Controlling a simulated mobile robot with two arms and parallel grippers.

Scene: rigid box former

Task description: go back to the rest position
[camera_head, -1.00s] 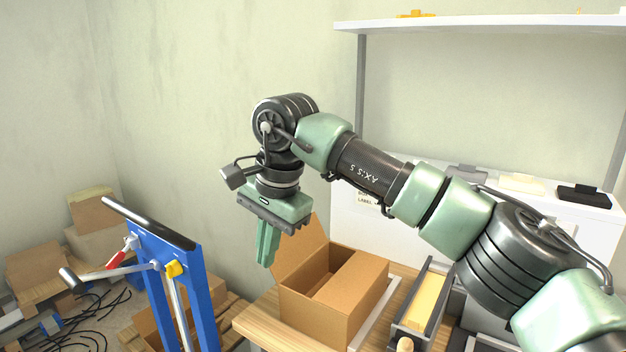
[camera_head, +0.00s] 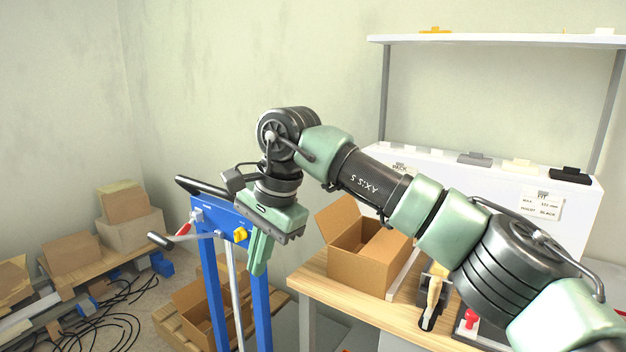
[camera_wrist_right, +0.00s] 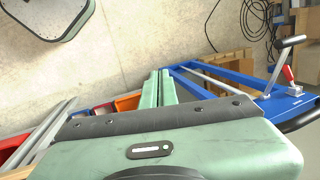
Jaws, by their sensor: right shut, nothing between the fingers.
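My right gripper (camera_head: 258,253) is shut and empty, its green fingers pointing down, with the arm coming in from the right in the head view. It hangs in front of the blue lift frame (camera_head: 258,300), left of the open cardboard box (camera_head: 365,262) on the wooden table (camera_head: 345,305). The wrist view shows its closed fingers (camera_wrist_right: 162,88) side by side over the floor, with the blue frame (camera_wrist_right: 215,75) to the right. My left gripper is in neither view.
Cardboard boxes (camera_head: 130,230) stand on a low pallet at the left, with black cables (camera_head: 110,315) on the floor. Behind the arm is a white cabinet (camera_head: 560,225) below a white shelf (camera_head: 500,38). Another open box (camera_head: 205,310) sits low behind the blue frame.

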